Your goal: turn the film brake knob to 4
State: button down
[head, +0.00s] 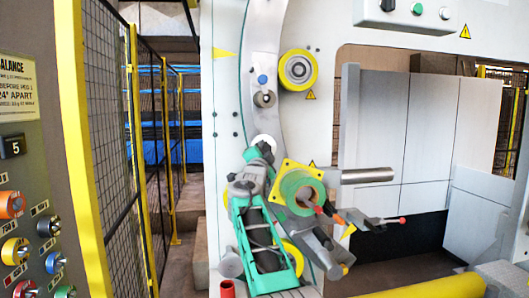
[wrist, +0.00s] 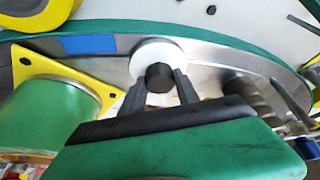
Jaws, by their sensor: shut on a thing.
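The film brake knob is a dark round knob (wrist: 159,77) in front of a plain-looking white disc (wrist: 160,50), on the grey curved metal arm. My gripper (wrist: 159,92) has one dark finger on each side of the knob and is shut on it. In the head view the white disc (head: 263,139) shows just above my gripper (head: 262,153), which hides the knob. I cannot make out any numbers or a pointer mark, so the knob's setting cannot be read.
Right of my arm, a green roll (head: 289,187) on a yellow square plate (head: 317,172) sits close by; a red-tipped lever (head: 385,220) sticks out beyond. A yellow-rimmed roller (head: 298,70) is above. A control panel (head: 30,205) stands at the left.

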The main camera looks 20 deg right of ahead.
jog(key=c, duration=0.9)
grip_release()
jog(key=b+v, duration=0.5)
jog(key=v, duration=0.2)
jog(key=shift+s+a, duration=0.2)
jog(key=shift+s, duration=0.15)
